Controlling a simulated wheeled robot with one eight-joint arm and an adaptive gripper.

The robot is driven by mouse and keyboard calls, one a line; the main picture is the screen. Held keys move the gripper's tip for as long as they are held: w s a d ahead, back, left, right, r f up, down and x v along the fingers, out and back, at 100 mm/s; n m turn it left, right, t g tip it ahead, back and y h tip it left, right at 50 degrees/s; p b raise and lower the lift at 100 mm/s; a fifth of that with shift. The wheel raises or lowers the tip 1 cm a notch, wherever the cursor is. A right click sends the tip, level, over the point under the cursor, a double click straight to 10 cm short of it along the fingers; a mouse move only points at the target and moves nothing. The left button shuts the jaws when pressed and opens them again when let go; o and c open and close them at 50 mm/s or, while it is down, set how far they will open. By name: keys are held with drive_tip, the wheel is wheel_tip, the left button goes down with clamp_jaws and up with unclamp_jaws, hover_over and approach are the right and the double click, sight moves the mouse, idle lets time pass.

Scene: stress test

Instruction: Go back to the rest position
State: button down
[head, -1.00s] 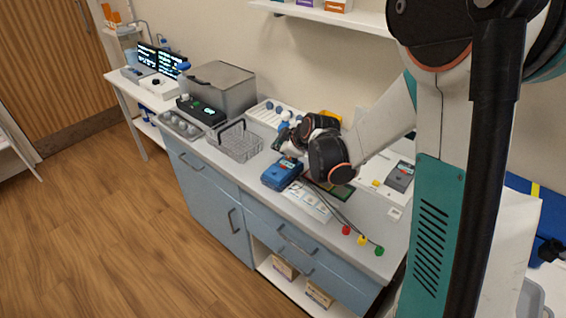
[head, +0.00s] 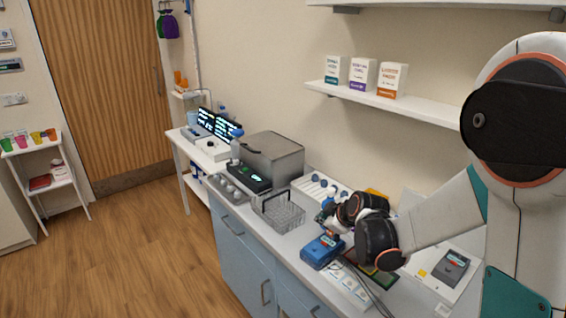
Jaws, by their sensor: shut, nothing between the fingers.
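My gripper (head: 325,213) is small in the head view, at the end of my bent arm over the counter. It is shut and empty, and its fingers are partly hidden by my dark wrist joints. It hangs above the counter, just behind a blue box-shaped device (head: 322,250) and to the right of a wire basket (head: 279,213). I cannot tell its exact height above the counter.
A wall shelf (head: 400,104) with several boxes is above. A grey meter (head: 452,267) lies at right. The wooden floor (head: 130,250) at left is clear.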

drive_tip(key=s+r+m+g+h, duration=0.1)
drive_tip(key=s+r+m, duration=0.4)
drive_tip(key=s+r, duration=0.75)
drive_tip(key=s+m+h, duration=0.1)
drive_tip(key=s+m, duration=0.6)
drive_tip(key=s, duration=1.2)
drive_tip(key=shift+s+d+f+g, duration=0.2)
drive_tip(key=shift+d+f+g, duration=0.15)
drive_tip(key=shift+d, duration=0.1)
